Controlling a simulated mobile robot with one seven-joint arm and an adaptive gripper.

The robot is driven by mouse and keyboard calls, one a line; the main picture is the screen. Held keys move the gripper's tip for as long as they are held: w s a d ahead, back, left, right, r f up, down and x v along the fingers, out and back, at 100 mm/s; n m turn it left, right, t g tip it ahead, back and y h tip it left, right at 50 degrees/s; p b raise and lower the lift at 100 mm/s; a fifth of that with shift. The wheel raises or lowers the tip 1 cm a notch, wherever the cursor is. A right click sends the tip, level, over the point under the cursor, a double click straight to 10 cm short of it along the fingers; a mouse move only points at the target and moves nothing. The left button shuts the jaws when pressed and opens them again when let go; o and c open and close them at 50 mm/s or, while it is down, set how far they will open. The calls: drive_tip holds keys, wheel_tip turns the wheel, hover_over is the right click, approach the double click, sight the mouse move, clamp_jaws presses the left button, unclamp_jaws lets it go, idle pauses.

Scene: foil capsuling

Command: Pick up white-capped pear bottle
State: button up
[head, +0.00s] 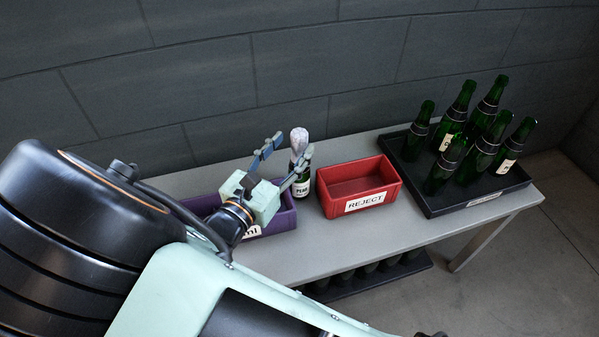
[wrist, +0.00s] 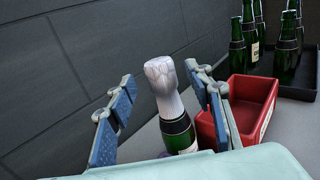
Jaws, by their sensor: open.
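The white-capped pear bottle (head: 301,164) stands upright between the purple bin and the red bin, its label reading PEAR in the head view. In the wrist view the bottle (wrist: 167,92) rises between my two fingers, its white foil cap and dark green neck showing; its lower part is hidden by my gripper's body. My gripper (head: 281,160) is open and empty, its fingers spread on either side of the bottle's neck in the wrist view (wrist: 162,110). I cannot tell whether either finger touches the glass.
The purple bin (head: 281,222) lies under my gripper, partly hidden. The red REJECT bin (head: 361,187) stands close to the bottle's right. A black tray (head: 440,203) with several uncapped green bottles (head: 484,147) is at the table's right. More dark items sit on a low shelf (head: 420,262).

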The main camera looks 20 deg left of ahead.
sight(295, 142)
drive_tip(key=b+x, duration=0.1)
drive_tip(key=x, duration=0.3)
drive_tip(key=shift+r, duration=0.15)
clamp_jaws()
idle(0.4)
